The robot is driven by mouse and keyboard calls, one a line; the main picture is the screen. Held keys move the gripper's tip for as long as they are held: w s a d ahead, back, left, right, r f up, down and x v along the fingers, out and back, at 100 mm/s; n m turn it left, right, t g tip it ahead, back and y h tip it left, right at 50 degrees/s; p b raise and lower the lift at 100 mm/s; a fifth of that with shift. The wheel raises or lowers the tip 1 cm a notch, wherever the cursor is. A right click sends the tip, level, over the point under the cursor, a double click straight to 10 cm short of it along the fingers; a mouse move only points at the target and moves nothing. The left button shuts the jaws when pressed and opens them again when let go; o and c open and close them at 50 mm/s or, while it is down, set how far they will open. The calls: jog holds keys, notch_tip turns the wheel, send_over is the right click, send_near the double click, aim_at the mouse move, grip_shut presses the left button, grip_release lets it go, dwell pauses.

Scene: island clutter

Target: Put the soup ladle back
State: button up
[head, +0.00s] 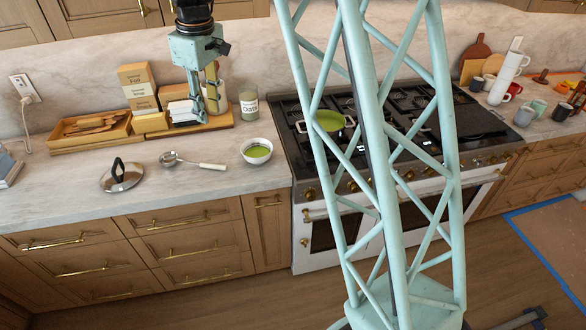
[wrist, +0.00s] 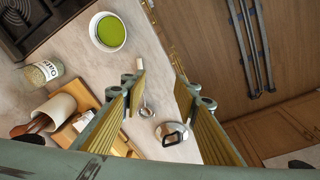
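The soup ladle (head: 190,162) lies on the marble counter, its round metal bowl to the left and its pale handle pointing right toward the soup bowl. In the wrist view its bowl (wrist: 146,112) shows between my fingers, and the left finger hides part of the handle. My gripper (head: 206,112) hangs above the back of the counter, behind the ladle and apart from it. In the wrist view my gripper (wrist: 160,78) is open, with nothing between its fingers. A pot of green soup (head: 328,121) stands on the stove.
A metal lid (head: 121,182) lies left of the ladle and a bowl of green soup (head: 257,157) stands right of it. Behind are a wooden tray (head: 75,146) with utensils, upright boxes (head: 137,88) and an oats jar (head: 249,106). The front counter edge is clear.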

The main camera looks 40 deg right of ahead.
jog(key=s+a+r+m, duration=0.1)
jog(key=s+r, duration=0.4)
jog(key=s, duration=0.3)
jog(key=s+a+r+m+t, duration=0.1)
jog(key=s+r, duration=0.5)
jog(key=s, duration=0.3)
jog(key=s+a+r+m, duration=0.1)
jog(key=s+r, duration=0.4)
jog(key=s, duration=0.3)
jog(key=s+a+m+t, duration=0.1)
jog(key=s+m, duration=0.2)
jog(key=s, duration=2.1)
jog(key=shift+s+a+f+m, duration=0.3)
jog(key=shift+s+a+f, duration=0.1)
jog(key=shift+w+r+t, duration=0.15)
jog(key=shift+t, duration=0.15)
